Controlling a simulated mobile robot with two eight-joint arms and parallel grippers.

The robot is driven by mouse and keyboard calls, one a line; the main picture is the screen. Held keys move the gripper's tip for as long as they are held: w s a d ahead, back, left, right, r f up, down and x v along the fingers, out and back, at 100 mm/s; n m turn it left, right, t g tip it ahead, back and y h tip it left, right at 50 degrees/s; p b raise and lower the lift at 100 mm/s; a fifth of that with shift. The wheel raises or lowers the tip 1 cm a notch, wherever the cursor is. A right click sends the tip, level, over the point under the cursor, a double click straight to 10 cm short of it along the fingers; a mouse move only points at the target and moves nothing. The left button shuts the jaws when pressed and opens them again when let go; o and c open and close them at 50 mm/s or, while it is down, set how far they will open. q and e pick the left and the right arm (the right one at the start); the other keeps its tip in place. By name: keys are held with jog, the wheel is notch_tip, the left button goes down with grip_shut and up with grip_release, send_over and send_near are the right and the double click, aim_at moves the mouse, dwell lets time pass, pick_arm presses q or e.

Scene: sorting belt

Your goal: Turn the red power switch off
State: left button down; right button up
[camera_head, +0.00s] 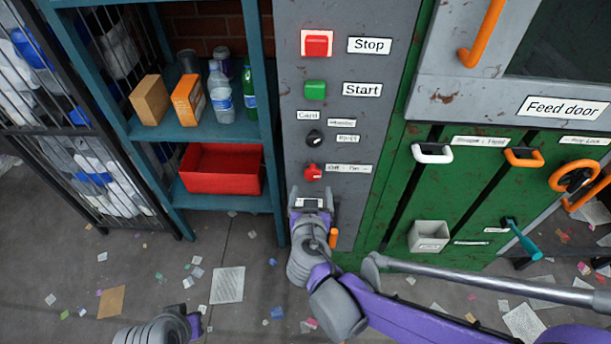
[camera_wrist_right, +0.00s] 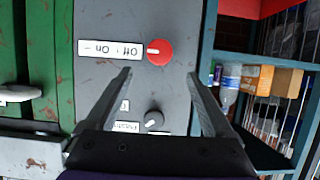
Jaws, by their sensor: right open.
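The red power switch (camera_head: 312,172) is a round knob low on the grey control panel, beside a small label. In the right wrist view the red switch (camera_wrist_right: 160,52) has a white mark pointing left, towards its "Off : On" label (camera_wrist_right: 110,49). My right gripper (camera_head: 310,191) is just below the switch in the head view. In its wrist view the right gripper (camera_wrist_right: 160,73) is open and empty, with the knob ahead between the fingertip lines, apparently untouched. Part of my left wrist (camera_head: 165,328) shows at the bottom edge; its fingers cannot be made out.
A black knob (camera_head: 314,138), green Start button (camera_head: 315,90) and red Stop button (camera_head: 317,43) sit above the switch. A teal shelf (camera_head: 225,132) with a red bin (camera_head: 221,168) stands left. The green machine (camera_head: 395,215) with handles stands right. Scraps litter the floor.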

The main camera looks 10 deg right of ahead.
aim_at(313, 174)
jog(key=b+x, duration=0.1)
jog(key=x, duration=0.8)
jog(key=shift+w+d+b, duration=0.1)
jog(key=shift+b, duration=0.25)
jog(key=shift+c, duration=0.3)
jog(key=c, duration=1.3)
